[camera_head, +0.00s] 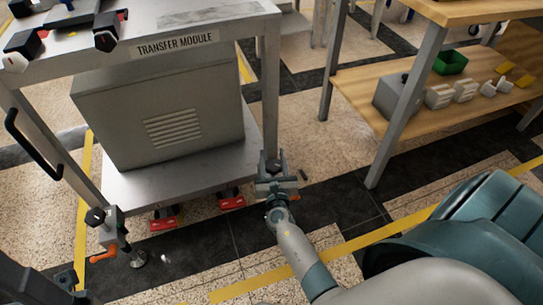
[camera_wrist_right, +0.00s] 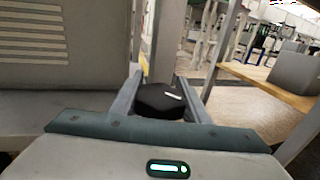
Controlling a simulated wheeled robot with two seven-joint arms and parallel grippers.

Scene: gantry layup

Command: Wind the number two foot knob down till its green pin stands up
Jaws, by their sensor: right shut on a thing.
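My right gripper (camera_head: 272,178) is at the foot of the transfer module's right leg. It is shut on a black foot knob (camera_wrist_right: 160,98), which sits between the two fingers in the right wrist view. In the head view the gripper covers most of this foot, and an orange part (camera_head: 295,197) shows beside it. I see no green pin on it, and I cannot read its number. Another foot with a black knob (camera_head: 96,216) and an orange lever (camera_head: 103,256) stands at the left leg.
The transfer module (camera_head: 178,44) has a grey cabinet (camera_head: 160,105) on its lower shelf (camera_head: 190,165). Red-and-black parts (camera_head: 231,200) sit under the shelf edge. A wooden bench (camera_head: 470,75) with a green bin (camera_head: 450,62) stands at right. Floor between them is mostly clear.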

